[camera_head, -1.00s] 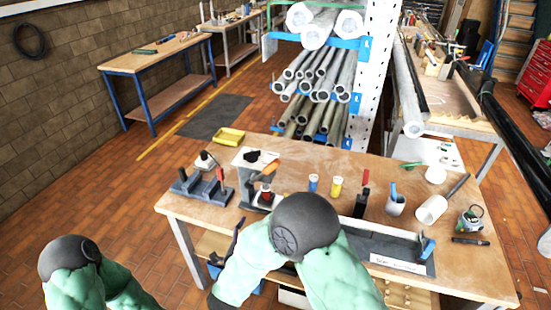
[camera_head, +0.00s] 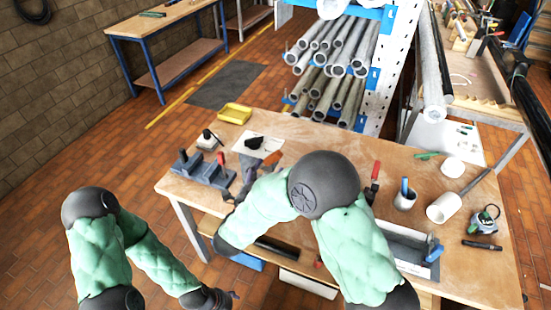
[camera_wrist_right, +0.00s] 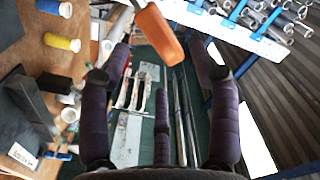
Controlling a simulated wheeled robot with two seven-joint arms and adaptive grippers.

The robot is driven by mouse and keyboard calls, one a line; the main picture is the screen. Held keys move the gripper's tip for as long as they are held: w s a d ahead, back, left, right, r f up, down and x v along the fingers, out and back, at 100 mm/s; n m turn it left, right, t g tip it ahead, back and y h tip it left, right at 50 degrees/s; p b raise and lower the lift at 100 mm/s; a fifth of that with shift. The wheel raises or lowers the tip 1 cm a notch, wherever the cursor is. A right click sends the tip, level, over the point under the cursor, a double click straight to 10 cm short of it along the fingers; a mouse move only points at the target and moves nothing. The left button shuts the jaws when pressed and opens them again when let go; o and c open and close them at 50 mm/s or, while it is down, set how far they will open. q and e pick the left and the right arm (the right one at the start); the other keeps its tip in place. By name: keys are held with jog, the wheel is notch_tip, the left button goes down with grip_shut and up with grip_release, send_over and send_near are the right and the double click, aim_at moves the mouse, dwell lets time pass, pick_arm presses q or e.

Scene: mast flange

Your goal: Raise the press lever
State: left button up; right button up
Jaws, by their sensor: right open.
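The press lever has an orange handle (camera_head: 272,159) near the middle left of the workbench in the head view. The press body below it is hidden behind my right arm. My right gripper (camera_head: 254,170) is close to the handle and open. In the right wrist view the orange handle (camera_wrist_right: 160,38) points down towards the space between the spread dark fingers of the right gripper (camera_wrist_right: 160,65). The handle looks free, with no finger closed on it. My left gripper (camera_head: 218,298) is low at the front left, away from the bench; its fingers are too small to judge.
A yellow tray (camera_head: 235,113) lies at the bench's back edge. A blue spool (camera_wrist_right: 60,9) and a yellow spool (camera_wrist_right: 62,43) stand nearby. A cup (camera_head: 404,197) and white roll (camera_head: 443,208) are at the right.

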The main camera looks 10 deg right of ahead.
aim_at(274, 162)
jog(key=x, duration=0.6)
jog(key=shift+w, duration=0.1)
grip_shut()
